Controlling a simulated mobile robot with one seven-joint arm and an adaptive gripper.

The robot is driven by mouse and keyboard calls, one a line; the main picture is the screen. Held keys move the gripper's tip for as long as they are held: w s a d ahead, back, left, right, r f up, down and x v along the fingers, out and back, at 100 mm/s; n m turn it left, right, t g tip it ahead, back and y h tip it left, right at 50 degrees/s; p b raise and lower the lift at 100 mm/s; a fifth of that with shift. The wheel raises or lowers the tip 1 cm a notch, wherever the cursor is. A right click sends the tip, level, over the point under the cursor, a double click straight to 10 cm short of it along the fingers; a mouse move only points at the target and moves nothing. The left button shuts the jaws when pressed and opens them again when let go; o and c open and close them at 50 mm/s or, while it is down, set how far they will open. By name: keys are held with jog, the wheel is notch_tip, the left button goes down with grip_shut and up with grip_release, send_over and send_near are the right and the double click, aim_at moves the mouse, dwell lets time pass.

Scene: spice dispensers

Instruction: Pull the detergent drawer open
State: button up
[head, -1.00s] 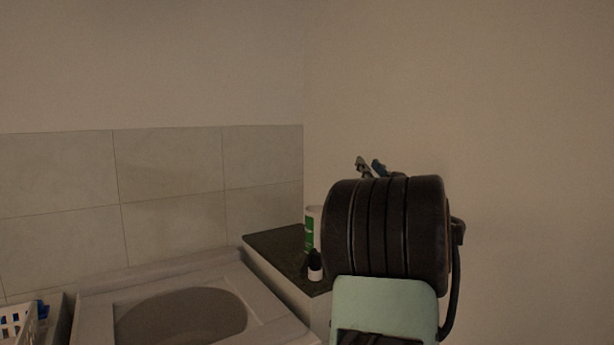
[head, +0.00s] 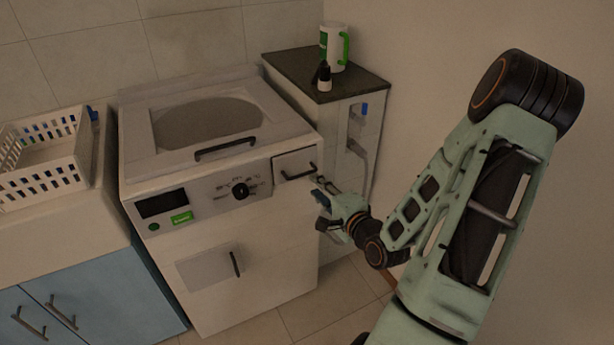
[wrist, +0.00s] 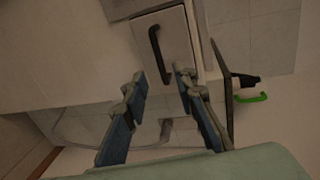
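The detergent drawer (head: 289,162) is a pale panel at the upper right of the white washing machine's front (head: 268,225), right of the dial. It looks shut. Its dark bar handle (head: 300,174) runs along its lower part. In the wrist view the drawer (wrist: 178,32) is at the top middle, with the black handle (wrist: 158,55) upright in the picture. My gripper (head: 320,184) is just right of the handle in the head view. In the wrist view my gripper (wrist: 160,84) is open and empty, its blue-padded fingers apart below the handle. I see no contact.
A dark-topped side counter (head: 347,85) behind the drawer holds a white and green container (head: 331,48) and a small dark-capped bottle (head: 324,76). A wall stands close on the right. A white basket (head: 42,152) sits on the left counter. The floor before the washer is clear.

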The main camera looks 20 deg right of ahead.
aim_at(304, 175)
jog(key=x, duration=0.9)
jog(key=shift+b, duration=0.3)
jog(key=shift+c, duration=0.6)
grip_shut()
